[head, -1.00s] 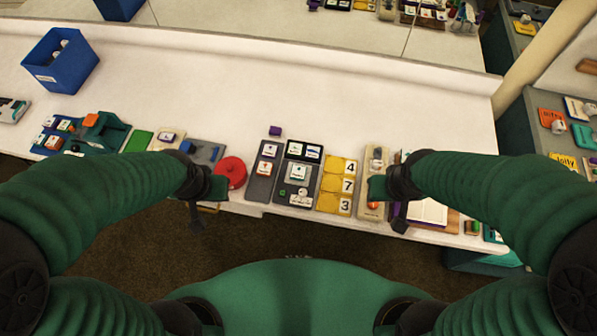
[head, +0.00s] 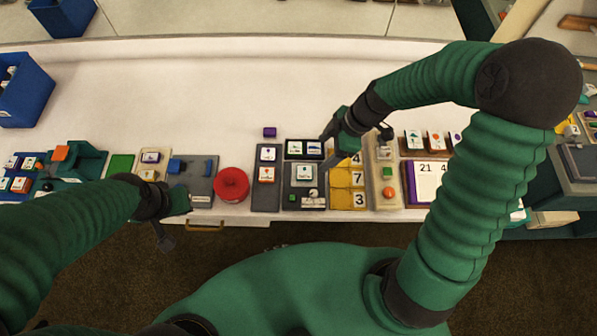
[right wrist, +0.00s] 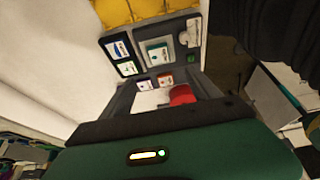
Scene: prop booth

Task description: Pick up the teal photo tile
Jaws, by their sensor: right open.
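A tile with a teal edge and a small picture (head: 304,172) sits on the dark panel (head: 313,188) at the middle of the counter; I take it for the teal photo tile. It also shows in the right wrist view (right wrist: 158,52), beyond the fingers. My right gripper (head: 333,150) is open and empty above the panel's right side, to the right of the tile and apart from it. My left gripper (head: 172,222) is low at the counter's front edge, left of the red button; its jaw opening is not clear.
A red round button (head: 231,185) and a grey panel with two tiles (head: 266,195) lie left of the dark panel. Yellow number tiles (head: 350,178) and a beige panel (head: 388,200) lie to its right. The counter behind (head: 220,100) is mostly clear.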

